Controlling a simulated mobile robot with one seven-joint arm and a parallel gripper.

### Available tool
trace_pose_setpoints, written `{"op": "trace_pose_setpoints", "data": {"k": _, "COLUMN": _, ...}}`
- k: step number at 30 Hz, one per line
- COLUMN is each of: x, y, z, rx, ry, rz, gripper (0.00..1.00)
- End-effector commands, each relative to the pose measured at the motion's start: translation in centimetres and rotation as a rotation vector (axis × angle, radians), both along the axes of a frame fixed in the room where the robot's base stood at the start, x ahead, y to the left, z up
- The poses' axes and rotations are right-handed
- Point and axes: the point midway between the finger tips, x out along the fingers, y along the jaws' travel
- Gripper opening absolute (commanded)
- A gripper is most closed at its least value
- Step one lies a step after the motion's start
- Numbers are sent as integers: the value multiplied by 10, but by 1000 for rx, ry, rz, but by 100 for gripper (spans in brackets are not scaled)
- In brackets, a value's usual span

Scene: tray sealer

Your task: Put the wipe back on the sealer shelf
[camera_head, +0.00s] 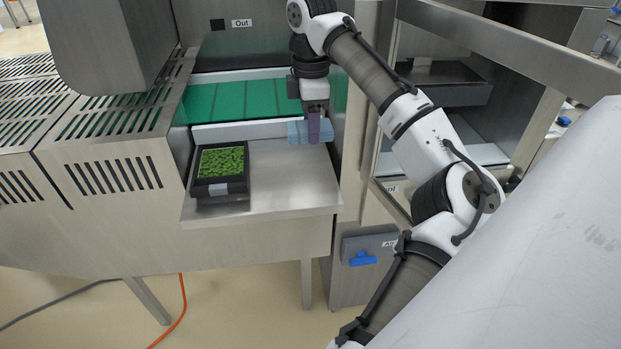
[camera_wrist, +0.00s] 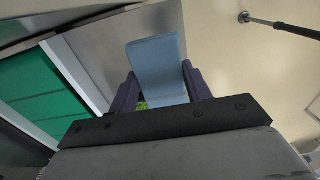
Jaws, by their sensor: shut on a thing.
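The wipe is a light blue folded cloth (camera_head: 297,131). In the head view it is at the back right of the steel outfeed shelf. My gripper (camera_head: 313,127) points down and is shut on the wipe. The wrist view shows the blue wipe (camera_wrist: 157,68) between the two dark purple fingers (camera_wrist: 160,92). It sticks out beyond the fingertips. From these views I cannot tell whether the wipe touches the shelf surface (camera_head: 284,180) or hangs just above it.
A black tray of green contents (camera_head: 220,200) stands on the shelf's left side. The green conveyor belt (camera_head: 235,100) runs behind under the "Out" label. A steel-framed opening (camera_head: 440,85) is at the right. The shelf's front right is clear.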

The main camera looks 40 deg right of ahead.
Motion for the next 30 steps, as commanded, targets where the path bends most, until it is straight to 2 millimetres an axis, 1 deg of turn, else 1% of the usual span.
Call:
{"op": "trace_pose_setpoints", "data": {"k": 1, "x": 0, "y": 1, "z": -15, "rx": 7, "ry": -1, "rz": 2, "gripper": 27}}
{"op": "trace_pose_setpoints", "data": {"k": 6, "x": 0, "y": 1, "z": -57, "rx": 6, "ry": 0, "rz": 2, "gripper": 27}}
{"op": "trace_pose_setpoints", "data": {"k": 9, "x": 0, "y": 1, "z": -80, "rx": 6, "ry": 0, "rz": 1, "gripper": 27}}
{"op": "trace_pose_setpoints", "data": {"k": 12, "x": 0, "y": 1, "z": -98, "rx": 3, "ry": -1, "rz": -1, "gripper": 27}}
{"op": "trace_pose_setpoints", "data": {"k": 15, "x": 0, "y": 0, "z": -108, "rx": 1, "ry": -1, "rz": -1, "gripper": 27}}
{"op": "trace_pose_setpoints", "data": {"k": 20, "x": 0, "y": 0, "z": -117, "rx": -1, "ry": -1, "rz": 0, "gripper": 27}}
{"op": "trace_pose_setpoints", "data": {"k": 27, "x": 0, "y": 0, "z": -147, "rx": -1, "ry": 1, "rz": -1, "gripper": 27}}
{"op": "trace_pose_setpoints", "data": {"k": 30, "x": 0, "y": 0, "z": -151, "rx": -2, "ry": -1, "rz": -1, "gripper": 27}}
